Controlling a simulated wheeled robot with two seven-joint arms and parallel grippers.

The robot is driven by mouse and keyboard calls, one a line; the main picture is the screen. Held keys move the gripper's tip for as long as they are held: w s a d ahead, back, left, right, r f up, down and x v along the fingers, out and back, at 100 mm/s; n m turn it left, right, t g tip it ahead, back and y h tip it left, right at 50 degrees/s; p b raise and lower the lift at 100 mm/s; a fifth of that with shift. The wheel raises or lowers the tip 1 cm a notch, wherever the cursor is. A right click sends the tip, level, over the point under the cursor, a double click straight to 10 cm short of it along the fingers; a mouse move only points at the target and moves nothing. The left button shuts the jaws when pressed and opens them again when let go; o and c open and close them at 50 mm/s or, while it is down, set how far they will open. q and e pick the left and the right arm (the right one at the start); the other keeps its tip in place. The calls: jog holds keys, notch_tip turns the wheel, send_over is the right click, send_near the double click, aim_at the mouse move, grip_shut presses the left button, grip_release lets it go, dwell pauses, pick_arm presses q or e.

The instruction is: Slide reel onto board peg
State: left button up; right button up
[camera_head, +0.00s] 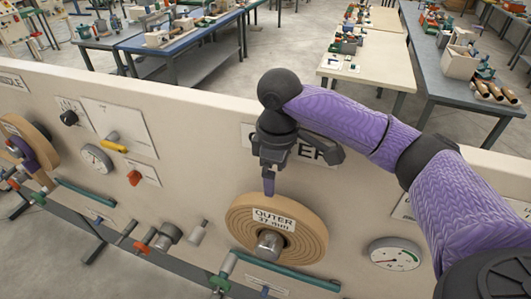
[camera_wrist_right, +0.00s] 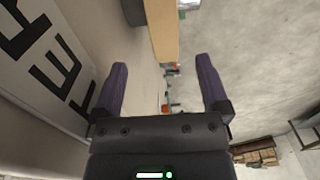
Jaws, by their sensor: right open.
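The round tan reel (camera_head: 310,222) labelled "OUTER 37 mm" sits at the board's front below the OUTER sign. A metal peg (camera_head: 270,243) sticks out through its middle, so the reel is around the peg. How deep it sits against the board I cannot tell. My right gripper (camera_head: 269,188) points down just above the reel's top edge. In the right wrist view my right gripper (camera_wrist_right: 160,64) has its two purple fingers wide apart with nothing between them. The reel's tan edge (camera_wrist_right: 163,30) shows ahead of the fingertips. My left gripper is not in view.
The cream board (camera_head: 200,130) carries a gauge (camera_head: 395,254), knobs and a teal bar (camera_head: 300,277) below the reel. Another tan reel (camera_head: 38,140) with a purple part is at far left. Tables with tools stand behind the board.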

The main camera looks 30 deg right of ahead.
aim_at(277, 202)
jog(key=f, duration=0.6)
jog(key=s+f, duration=0.1)
jog(key=f, duration=0.2)
jog(key=shift+w, duration=0.1)
jog(key=shift+c, duration=0.2)
grip_shut()
jog(key=shift+r, duration=0.1)
dwell(0.6)
dwell(0.4)
dwell(1.3)
